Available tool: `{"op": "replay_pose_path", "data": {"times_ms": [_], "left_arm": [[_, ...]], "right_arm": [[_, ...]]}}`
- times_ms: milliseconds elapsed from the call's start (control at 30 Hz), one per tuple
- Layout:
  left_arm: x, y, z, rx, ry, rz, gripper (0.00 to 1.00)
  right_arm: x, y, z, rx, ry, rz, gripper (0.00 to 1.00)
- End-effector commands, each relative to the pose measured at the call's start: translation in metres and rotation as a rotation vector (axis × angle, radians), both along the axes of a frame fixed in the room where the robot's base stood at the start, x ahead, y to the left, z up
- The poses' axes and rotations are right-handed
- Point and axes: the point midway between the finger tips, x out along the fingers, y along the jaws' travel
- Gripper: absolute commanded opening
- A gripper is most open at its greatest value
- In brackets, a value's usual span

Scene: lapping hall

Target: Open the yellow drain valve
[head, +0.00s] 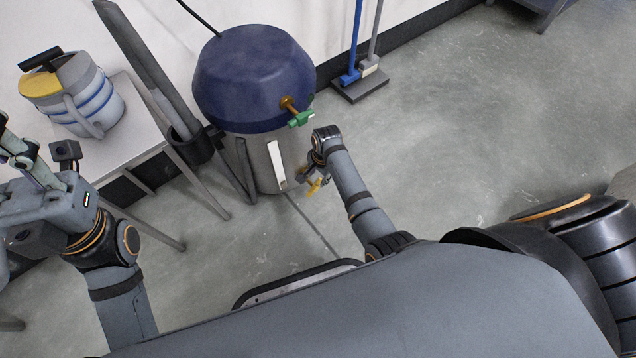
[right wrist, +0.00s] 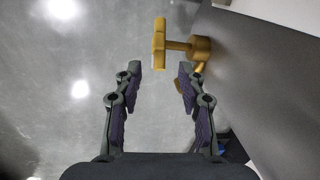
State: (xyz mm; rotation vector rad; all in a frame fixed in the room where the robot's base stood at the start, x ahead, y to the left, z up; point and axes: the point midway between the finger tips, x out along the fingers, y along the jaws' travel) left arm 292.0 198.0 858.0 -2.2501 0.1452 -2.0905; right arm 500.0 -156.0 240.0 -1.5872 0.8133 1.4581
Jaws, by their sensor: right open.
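The yellow drain valve (head: 314,186) sits low on the right side of the tank (head: 273,163), partly hidden by my right wrist in the head view. In the right wrist view the yellow valve (right wrist: 160,44) shows its T-shaped handle, joined by a short stem to a round body at the right. My right gripper (right wrist: 158,70) is open and empty. Its fingertips are just short of the handle, one to each side of it, apart from it in the picture. My left gripper (head: 14,150) is at the left edge of the head view, partly cut off.
A stand (head: 360,86) with upright handles is behind right. The floor at right is clear.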

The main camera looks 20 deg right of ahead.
Motion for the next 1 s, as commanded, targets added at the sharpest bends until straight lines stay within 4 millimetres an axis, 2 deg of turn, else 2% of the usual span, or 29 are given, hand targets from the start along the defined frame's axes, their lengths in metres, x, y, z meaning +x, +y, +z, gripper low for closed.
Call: {"op": "replay_pose_path", "data": {"times_ms": [33, 200, 400, 533, 800, 1000], "left_arm": [[0.0, -0.001, -0.014, 0.003, 0.0, 0.004, 0.4], [0.002, 0.0, -0.042, -0.003, 0.005, 0.023, 0.4], [0.004, 0.0, -0.062, -0.006, 0.004, 0.044, 0.4], [0.005, -0.001, -0.065, -0.005, 0.006, 0.048, 0.4], [0.004, -0.001, -0.064, -0.004, 0.004, 0.048, 0.4], [0.004, -0.001, -0.064, -0.001, 0.002, 0.047, 0.4]], "right_arm": [[0.001, 0.0, -0.017, 0.0, 0.001, 0.0, 0.4], [0.005, 0.003, -0.056, -0.001, 0.001, 0.001, 0.4], [0.01, 0.005, -0.086, 0.0, 0.0, 0.002, 0.4], [0.011, 0.005, -0.093, -0.001, -0.001, 0.002, 0.4], [0.011, 0.006, -0.092, -0.001, -0.001, 0.002, 0.4], [0.011, 0.006, -0.092, 0.0, -0.001, 0.002, 0.14]]}}
